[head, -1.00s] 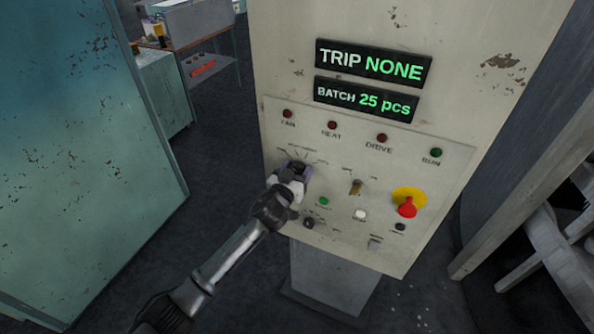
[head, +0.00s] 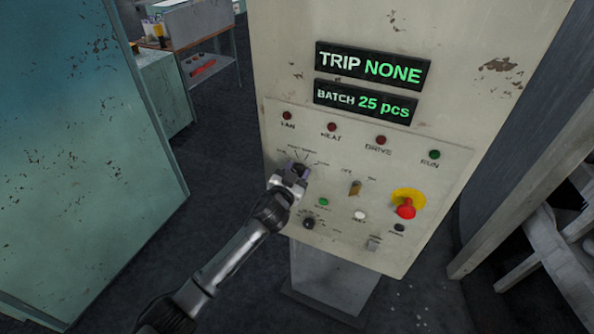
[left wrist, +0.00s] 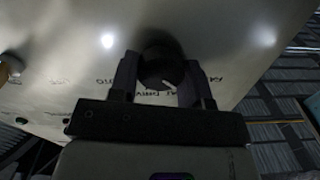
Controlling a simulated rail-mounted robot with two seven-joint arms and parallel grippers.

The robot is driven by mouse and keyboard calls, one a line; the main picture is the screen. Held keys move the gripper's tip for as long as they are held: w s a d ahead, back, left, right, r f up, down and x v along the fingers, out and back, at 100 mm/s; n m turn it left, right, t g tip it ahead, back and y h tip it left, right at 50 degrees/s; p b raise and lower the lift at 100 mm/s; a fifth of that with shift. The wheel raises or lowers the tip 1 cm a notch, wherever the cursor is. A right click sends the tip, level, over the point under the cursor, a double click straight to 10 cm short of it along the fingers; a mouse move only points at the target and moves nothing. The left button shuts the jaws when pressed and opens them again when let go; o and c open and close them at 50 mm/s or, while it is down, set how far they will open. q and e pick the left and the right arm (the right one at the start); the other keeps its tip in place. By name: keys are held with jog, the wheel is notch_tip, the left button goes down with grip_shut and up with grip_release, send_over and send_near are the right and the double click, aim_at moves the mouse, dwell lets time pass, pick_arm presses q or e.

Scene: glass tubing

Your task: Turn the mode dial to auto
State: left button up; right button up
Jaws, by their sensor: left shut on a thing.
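The mode dial (left wrist: 158,66) is a dark round knob with a pale pointer mark, seen in the left wrist view. Printed labels run around it, upside down there; the one at left seems to read AUTO. The pointer mark aims to the lower right in that view, not at that left label. My left gripper (head: 297,170) is shut on the dial, one finger on each side. In the head view the gripper hides most of the dial, at the upper left of the control panel (head: 440,215). My right gripper is not in view.
A row of lamps sits above the dial. To its right are a brass switch (head: 355,187) and a red emergency button (head: 405,208) on yellow. A smaller black knob (head: 308,223) and several push buttons lie below. A teal cabinet (head: 80,150) stands at the left.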

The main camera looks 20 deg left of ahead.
pick_arm(q)
jog(key=m+p, duration=0.1)
jog(key=m, duration=0.3)
jog(key=shift+m, duration=0.3)
jog(key=m+p, duration=0.1)
jog(key=m, duration=0.4)
jog(key=shift+d+m, duration=0.1)
jog(key=shift+m, duration=0.2)
jog(key=m+p, duration=0.1)
jog(key=m, duration=0.4)
jog(key=shift+f, duration=0.1)
jog(key=shift+f+m+p, duration=0.1)
jog(key=shift+m+p, duration=0.5)
jog(key=shift+m, duration=2.2)
jog(key=o, duration=0.9)
